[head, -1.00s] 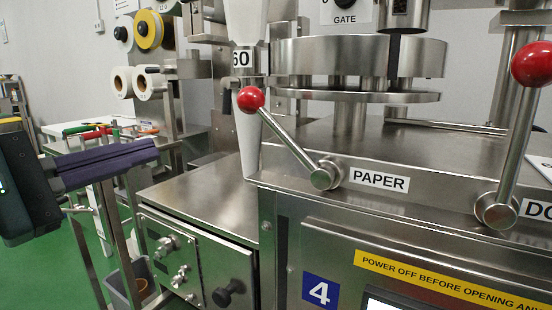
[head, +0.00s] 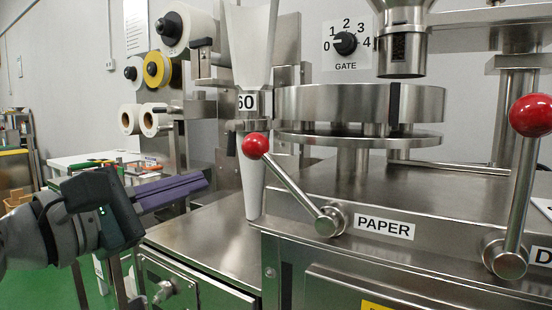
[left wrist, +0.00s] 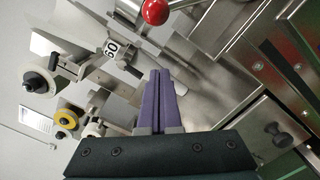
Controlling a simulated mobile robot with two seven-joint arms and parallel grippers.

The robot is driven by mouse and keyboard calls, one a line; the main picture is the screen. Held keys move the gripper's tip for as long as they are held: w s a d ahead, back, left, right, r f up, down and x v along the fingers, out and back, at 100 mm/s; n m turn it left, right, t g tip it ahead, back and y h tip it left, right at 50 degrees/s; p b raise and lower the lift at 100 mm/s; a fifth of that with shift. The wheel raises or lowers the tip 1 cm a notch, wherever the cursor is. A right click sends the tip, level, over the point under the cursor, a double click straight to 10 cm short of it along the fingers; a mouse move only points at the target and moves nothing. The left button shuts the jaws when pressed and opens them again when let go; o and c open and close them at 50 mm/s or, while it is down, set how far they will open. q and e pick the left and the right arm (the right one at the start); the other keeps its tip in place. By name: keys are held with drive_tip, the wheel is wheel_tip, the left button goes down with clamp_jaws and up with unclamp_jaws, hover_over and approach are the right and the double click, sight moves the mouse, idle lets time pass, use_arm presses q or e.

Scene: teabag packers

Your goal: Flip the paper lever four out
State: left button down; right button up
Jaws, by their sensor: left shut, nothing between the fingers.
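The PAPER lever is a steel rod with a red ball knob (head: 255,145). It leans up and to the left from its round hub (head: 330,220), beside the PAPER label (head: 385,228). My left gripper (head: 205,183) is left of the lever and a little lower than the knob in the head view, apart from it. Its purple fingers are shut with nothing between them. In the left wrist view the fingertips (left wrist: 160,72) point up the picture, and the red knob (left wrist: 155,11) shows beyond them at the top. My right gripper is not in view.
A second red-knobbed lever (head: 530,115) stands nearly upright at the right. A tapered white tube (head: 250,180) stands behind the PAPER lever. A GATE dial (head: 345,43) and a round steel turntable (head: 345,103) are behind. Film reels (head: 158,70) hang at the back left.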

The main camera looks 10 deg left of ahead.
use_arm(q)
drive_tip(key=d+r+p, duration=0.1)
drive_tip(key=w+d+p, duration=0.1)
drive_tip(key=d, duration=0.1)
drive_tip(key=w+d+r+p, duration=0.1)
drive_tip(key=shift+w+d+r, duration=0.2)
drive_tip(key=shift+w+r, duration=0.05)
drive_tip(key=shift+r, duration=0.05)
drive_tip(key=shift+r+p, duration=0.1)
drive_tip(key=shift+p, duration=0.2)
drive_tip(key=shift+d+r+m+p, duration=0.2)
drive_tip(key=shift+r+m+p, duration=0.15)
drive_tip(key=shift+p, duration=0.2)
drive_tip(key=shift+r, duration=0.1)
drive_tip(key=s+d+r+m+p, duration=0.3)
drive_tip(key=d+r+m+p, duration=0.3)
drive_tip(key=d+m+p, duration=0.3)
drive_tip(key=shift+s+d+r+m+g+p, duration=0.15)
drive_tip(key=shift+s+r+m+g+p, duration=0.2)
drive_tip(key=shift+p, duration=1.8)
